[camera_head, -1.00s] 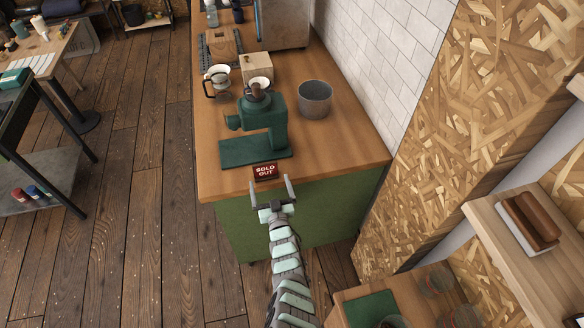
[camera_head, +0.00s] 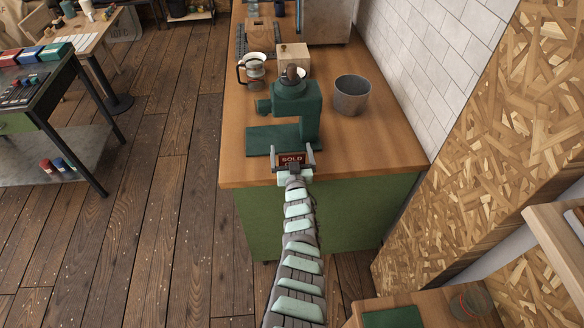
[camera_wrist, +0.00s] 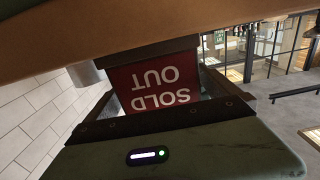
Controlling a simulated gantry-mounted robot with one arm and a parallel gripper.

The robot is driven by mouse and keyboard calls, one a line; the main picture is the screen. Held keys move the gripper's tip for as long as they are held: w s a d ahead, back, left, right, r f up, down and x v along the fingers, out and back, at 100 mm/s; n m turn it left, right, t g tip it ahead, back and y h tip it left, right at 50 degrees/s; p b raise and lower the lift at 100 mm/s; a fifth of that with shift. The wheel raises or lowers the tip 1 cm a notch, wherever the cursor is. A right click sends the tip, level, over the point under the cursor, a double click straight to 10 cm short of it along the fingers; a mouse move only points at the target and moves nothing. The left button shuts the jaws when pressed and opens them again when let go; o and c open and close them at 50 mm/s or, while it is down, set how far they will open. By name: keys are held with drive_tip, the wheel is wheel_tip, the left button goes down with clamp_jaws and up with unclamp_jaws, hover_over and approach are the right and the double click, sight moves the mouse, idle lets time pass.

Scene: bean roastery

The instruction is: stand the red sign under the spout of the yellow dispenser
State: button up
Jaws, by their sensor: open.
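The red sign (camera_head: 292,158), lettered "SOLD OUT" in white, stands on the wooden counter near its front edge, just in front of the green machine's base. In the wrist view the sign (camera_wrist: 158,88) appears upside down and fills the space straight ahead. My gripper (camera_head: 293,153) is open, with one finger at each side of the sign. Whether the fingers touch it cannot be told. The lower part of the sign is hidden by my gripper in the head view. No yellow dispenser is in view.
The green grinder (camera_head: 296,101) stands right behind the sign. A grey bucket (camera_head: 352,95), a wooden box (camera_head: 292,60) and a glass carafe (camera_head: 254,68) are farther back. The counter (camera_head: 385,150) is clear at right, up to the tiled wall.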

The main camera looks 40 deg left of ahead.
drive_tip(key=shift+w, duration=0.1)
drive_tip(key=c, duration=1.5)
drive_tip(key=shift+o, duration=0.2)
drive_tip(key=shift+r, duration=0.1)
